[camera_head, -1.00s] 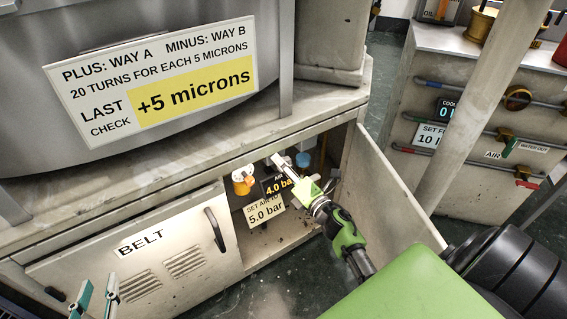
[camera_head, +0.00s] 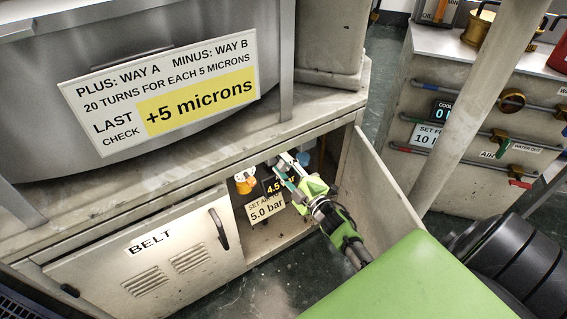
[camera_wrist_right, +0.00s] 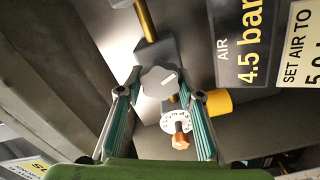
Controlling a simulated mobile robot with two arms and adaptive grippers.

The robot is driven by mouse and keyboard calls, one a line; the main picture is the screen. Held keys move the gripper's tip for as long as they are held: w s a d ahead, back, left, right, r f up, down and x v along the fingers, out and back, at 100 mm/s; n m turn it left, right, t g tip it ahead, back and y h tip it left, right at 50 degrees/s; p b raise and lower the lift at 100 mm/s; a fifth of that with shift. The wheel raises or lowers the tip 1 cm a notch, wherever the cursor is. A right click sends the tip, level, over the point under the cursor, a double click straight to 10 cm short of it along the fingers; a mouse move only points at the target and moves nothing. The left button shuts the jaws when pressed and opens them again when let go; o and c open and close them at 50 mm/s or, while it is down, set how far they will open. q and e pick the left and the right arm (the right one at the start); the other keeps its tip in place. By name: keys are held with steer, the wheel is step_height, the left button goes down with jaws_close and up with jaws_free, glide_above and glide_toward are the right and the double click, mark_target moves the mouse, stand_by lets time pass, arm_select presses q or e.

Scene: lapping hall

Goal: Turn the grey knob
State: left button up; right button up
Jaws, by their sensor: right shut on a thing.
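The grey knob (camera_wrist_right: 158,80) is a lobed cap with a small pale mark, in the wrist view. My right gripper (camera_head: 284,168) reaches into the open cabinet bay; its teal fingers sit on both sides of the knob and are shut on it. A label (camera_head: 266,208) below says to set air to 5.0 bar. My left gripper is not in view.
An orange-yellow fitting (camera_head: 245,181) is left of the display. In the wrist view, a white dial with an orange tip (camera_wrist_right: 179,138) lies close to the fingers. The open cabinet door (camera_head: 380,185) stands right of my arm; the BELT door (camera_head: 150,262) is at left.

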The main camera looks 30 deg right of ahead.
steer(key=shift+m+p, duration=0.3)
steer(key=shift+m, duration=0.5)
steer(key=o, duration=1.1)
steer(key=shift+s, duration=0.1)
steer(key=s, duration=1.2)
steer(key=shift+w+m, duration=0.1)
steer(key=shift+m, duration=0.2)
